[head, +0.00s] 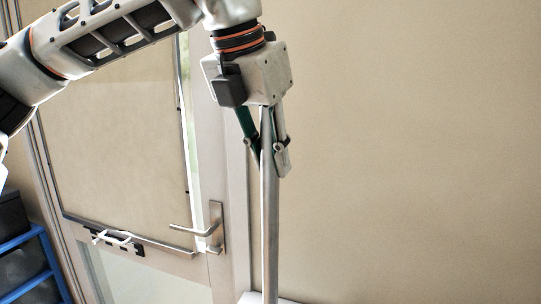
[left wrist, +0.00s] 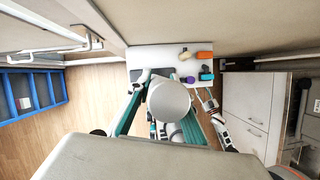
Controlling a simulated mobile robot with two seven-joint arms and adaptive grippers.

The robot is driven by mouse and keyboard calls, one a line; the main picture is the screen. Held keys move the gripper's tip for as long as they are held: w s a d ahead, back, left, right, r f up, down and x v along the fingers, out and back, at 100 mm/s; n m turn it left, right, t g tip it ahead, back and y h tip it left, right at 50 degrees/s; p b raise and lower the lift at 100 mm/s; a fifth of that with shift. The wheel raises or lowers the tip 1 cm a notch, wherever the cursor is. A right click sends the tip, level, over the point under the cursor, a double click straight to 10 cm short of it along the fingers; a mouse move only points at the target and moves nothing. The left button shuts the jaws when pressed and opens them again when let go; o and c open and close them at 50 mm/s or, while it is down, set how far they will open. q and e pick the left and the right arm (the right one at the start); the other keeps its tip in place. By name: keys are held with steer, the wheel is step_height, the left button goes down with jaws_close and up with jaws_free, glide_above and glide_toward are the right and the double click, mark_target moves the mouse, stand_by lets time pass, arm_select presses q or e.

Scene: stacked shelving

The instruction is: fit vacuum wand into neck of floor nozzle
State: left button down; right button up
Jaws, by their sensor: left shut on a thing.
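The vacuum wand (head: 270,230) is a long silver-grey tube, standing close to upright in the head view and running out of the bottom edge. My left gripper (head: 268,150) is shut on its upper part, pointing down. In the left wrist view the wand (left wrist: 168,100) shows as a pale round shape between the green fingers of my left gripper (left wrist: 160,112). The wand's lower end is hidden. I cannot make out the floor nozzle for sure; a dark flat patch shows partly behind the wand. A part of my right arm seems to show right of the wand, its jaws unclear.
A white surface (left wrist: 147,56) bears small coloured things, among them an orange one (left wrist: 205,55). A door with a handle (head: 215,228) and a bare wall (head: 410,130) stand behind. A blue rack (head: 45,262) is at the left, pale drawers (left wrist: 247,105) at the right.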

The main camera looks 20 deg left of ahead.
arm_select(q)
steer(key=shift+f+b, duration=0.6)
steer(key=shift+f, duration=0.65)
stand_by(0.9)
stand_by(0.7)
steer(key=shift+f, duration=0.15)
stand_by(0.3)
stand_by(0.5)
stand_by(0.5)
steer(key=c, duration=2)
jaws_free()
steer(key=shift+p, duration=0.3)
